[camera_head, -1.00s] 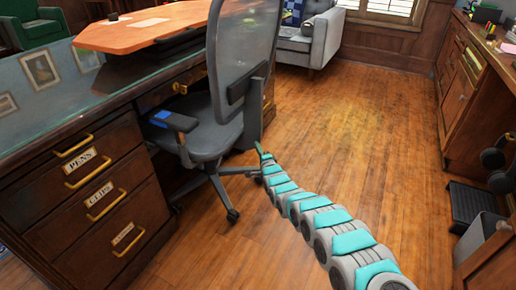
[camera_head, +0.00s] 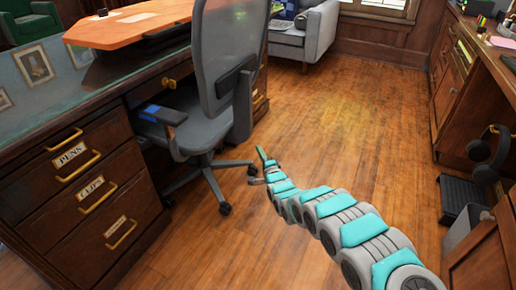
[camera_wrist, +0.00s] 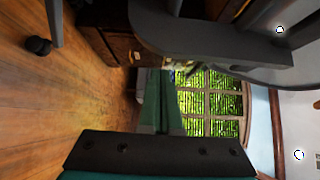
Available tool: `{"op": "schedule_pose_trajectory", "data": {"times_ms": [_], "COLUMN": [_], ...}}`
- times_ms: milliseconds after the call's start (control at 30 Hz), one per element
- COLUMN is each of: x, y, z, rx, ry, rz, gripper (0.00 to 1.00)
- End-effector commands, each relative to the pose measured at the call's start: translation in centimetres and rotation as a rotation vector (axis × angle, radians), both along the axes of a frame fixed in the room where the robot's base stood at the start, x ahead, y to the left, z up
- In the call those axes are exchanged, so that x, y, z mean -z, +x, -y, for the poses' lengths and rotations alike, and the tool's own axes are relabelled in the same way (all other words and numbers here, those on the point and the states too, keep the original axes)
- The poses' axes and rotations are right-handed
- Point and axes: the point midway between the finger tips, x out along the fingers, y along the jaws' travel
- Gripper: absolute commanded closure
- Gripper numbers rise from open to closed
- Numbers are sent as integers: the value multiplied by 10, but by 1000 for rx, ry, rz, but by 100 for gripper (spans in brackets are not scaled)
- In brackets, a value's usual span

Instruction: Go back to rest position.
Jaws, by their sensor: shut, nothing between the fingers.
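My gripper (camera_head: 262,162) is at the far end of my grey and teal arm in the head view, above the wood floor and just right of the office chair's base. In the wrist view its fingers (camera_wrist: 165,102) are together with nothing between them. That view is turned on its side. The arm reaches from the lower right of the head view toward the middle. The gripper's tip is small in the head view.
A grey office chair (camera_head: 218,70) stands left of my gripper, close to a wood desk (camera_head: 150,205) with labelled drawers. A wood cabinet (camera_head: 455,85) lines the right side, with a dark bin (camera_head: 462,195) by it. A grey armchair (camera_head: 300,35) stands at the back. The floor (camera_head: 360,120) between is clear.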

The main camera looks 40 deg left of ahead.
Motion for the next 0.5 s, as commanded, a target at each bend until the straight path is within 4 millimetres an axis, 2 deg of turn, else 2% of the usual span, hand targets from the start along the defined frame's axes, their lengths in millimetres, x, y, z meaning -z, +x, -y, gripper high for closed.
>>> {"op": "schedule_pose_trajectory", "data": {"times_ms": [200, 500], "x": [0, 2], "y": [-12, -21], "z": [21, 36], "rx": [0, 1], "ry": [-4, -4], "rz": [1, -1], "gripper": [100, 100]}}
